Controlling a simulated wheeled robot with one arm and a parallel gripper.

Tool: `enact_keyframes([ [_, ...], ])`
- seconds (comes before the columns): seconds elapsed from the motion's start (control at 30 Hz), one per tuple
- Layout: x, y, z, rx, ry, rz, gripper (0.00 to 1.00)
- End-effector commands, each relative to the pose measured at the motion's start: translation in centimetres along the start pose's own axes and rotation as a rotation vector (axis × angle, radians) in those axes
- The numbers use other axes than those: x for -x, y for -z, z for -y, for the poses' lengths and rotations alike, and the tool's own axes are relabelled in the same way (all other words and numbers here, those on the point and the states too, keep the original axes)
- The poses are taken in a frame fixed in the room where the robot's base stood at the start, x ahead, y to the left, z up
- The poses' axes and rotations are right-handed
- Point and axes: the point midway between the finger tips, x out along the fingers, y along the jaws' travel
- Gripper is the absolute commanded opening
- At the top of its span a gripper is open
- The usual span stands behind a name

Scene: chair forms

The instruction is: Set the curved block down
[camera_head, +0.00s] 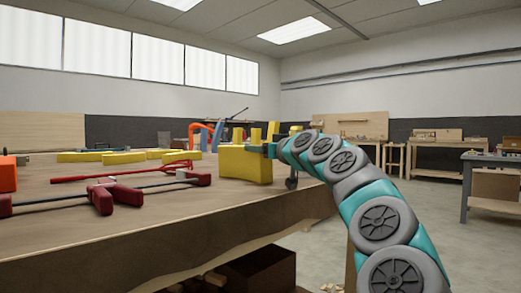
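My arm reaches in from the lower right to the table's right edge. My gripper (271,150) is at its far end, small and partly hidden by the arm's own links, so its fingers cannot be made out. A yellow block (243,166) is directly beside the gripper, at the right end of the tabletop. It looks thick and upright, and its curve is hard to judge from here. I cannot tell whether the gripper holds it or whether its underside touches the table. Other yellow pieces (255,136) stick up just behind it.
The wooden table (150,225) carries red clamps (103,196), an orange piece (8,174) and several flat yellow pieces (123,157). Blue and orange tools (204,135) stand at the back. Bare tabletop lies front of the yellow block. Workbenches (440,148) stand far right.

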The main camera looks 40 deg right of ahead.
Motion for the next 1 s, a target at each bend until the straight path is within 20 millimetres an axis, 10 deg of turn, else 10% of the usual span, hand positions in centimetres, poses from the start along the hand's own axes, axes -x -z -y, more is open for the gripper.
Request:
enact_keyframes([
  [0.6,-0.2,1.0,0.0,-0.003,0.004,0.011,0.82],
  [1.0,6.5,0.8,-0.1,-0.002,0.002,0.004,0.82],
])
